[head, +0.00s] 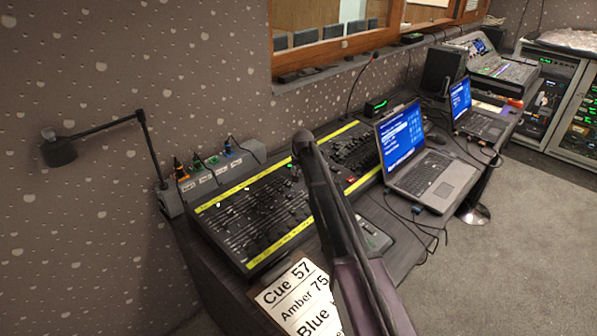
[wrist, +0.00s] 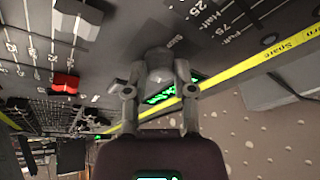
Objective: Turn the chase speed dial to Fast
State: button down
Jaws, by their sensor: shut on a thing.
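The lighting desk (head: 262,258) is a long black console with rows of faders and yellow label strips. In the head view my arm reaches over its middle and hides the dial. In the wrist view my gripper (wrist: 158,82) has a finger on each side of a grey knob (wrist: 158,62), apparently the chase speed dial, and is shut on it. Small lettering beside the knob is too blurred to read, so I cannot tell its setting. A green lit display (wrist: 172,92) is partly hidden behind my gripper.
In the wrist view, a red fader cap (wrist: 65,83) and a pale cap (wrist: 78,17) are left of the knob. A cue card (head: 290,298) lies at the desk's near end. A laptop (head: 436,178) stands to the right; a lamp (head: 60,150) overhangs the left.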

jog(key=m+h, duration=0.1)
jog(key=m, duration=0.3)
jog(key=shift+m, duration=0.4)
jog(key=shift+h, duration=0.3)
jog(key=shift+c, duration=2.2)
grip_release()
jog(key=shift+n, duration=0.4)
